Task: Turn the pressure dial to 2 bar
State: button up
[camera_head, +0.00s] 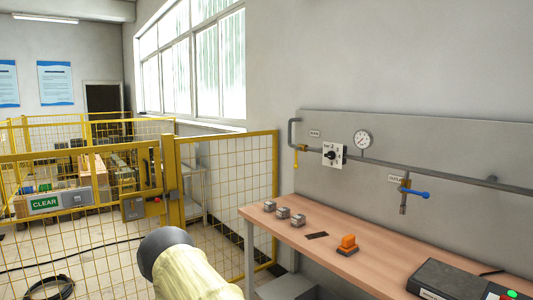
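The pressure dial (332,155) is a black knob on a white square plate marked "bar", fixed to the pipe panel on the wall at the right. Numbers stand around the knob, but its exact setting is too small to read. A round white gauge (362,139) sits on the pipe just right of the dial; its needle reading cannot be told. My gripper is not in view. Part of my arm, pale yellow with a dark grey end, shows at the bottom centre, well apart from the dial.
A wooden bench (345,265) below the panel carries small grey blocks (284,213), an orange item (347,245) and a dark control box (460,282). A blue-handled valve (415,193) hangs right of the dial. Yellow mesh fencing (225,190) stands at left.

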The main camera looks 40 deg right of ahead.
aim_at(331, 155)
jog(key=z, duration=0.25)
jog(key=i, duration=1.55)
jog(key=z, duration=0.75)
